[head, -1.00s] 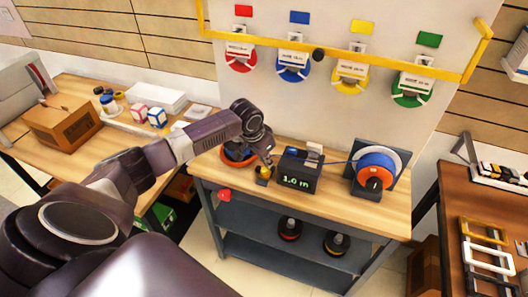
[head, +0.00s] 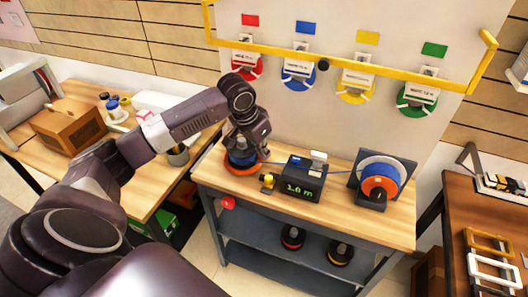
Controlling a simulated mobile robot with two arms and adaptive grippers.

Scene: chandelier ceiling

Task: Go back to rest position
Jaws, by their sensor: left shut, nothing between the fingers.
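My left arm reaches in from the left over the middle workbench (head: 335,222). My left gripper (head: 258,140) is shut and empty. It is raised just above and beside a blue coil (head: 240,158) on an orange-red round base (head: 243,170); the arm hides part of that coil. My right gripper is not in view.
A black meter (head: 302,178) with a green readout, a small yellow-and-black device (head: 268,182) and a blue-and-orange reel (head: 380,181) stand on the bench. A yellow rail (head: 400,68) crosses above. A brown box (head: 68,126) sits on the left table.

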